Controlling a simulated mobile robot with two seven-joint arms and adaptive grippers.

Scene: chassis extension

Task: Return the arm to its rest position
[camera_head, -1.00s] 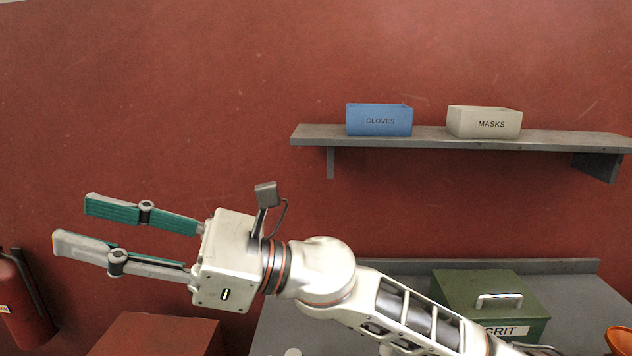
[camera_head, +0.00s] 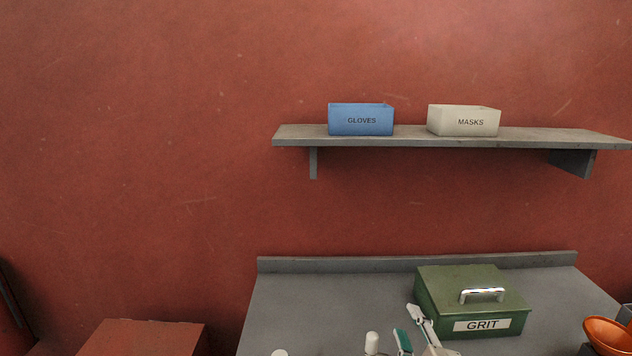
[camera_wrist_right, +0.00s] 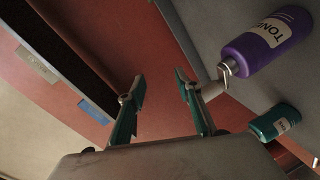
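My right gripper (camera_head: 405,320) shows at the bottom edge of the head view, low in front of the green box marked GRIT. Only its finger parts and a bit of its pale body are in the picture. In the right wrist view its two teal-padded fingers (camera_wrist_right: 160,78) stand well apart with nothing between them. My left gripper is in neither view.
A grey bench (camera_head: 320,300) carries the green GRIT box (camera_head: 470,293) and an orange bowl (camera_head: 608,335). Above are a blue GLOVES box (camera_head: 361,120) and a pale MASKS box (camera_head: 464,121) on a shelf (camera_head: 400,141). Purple (camera_wrist_right: 268,40) and teal (camera_wrist_right: 275,122) bottles show in the wrist view.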

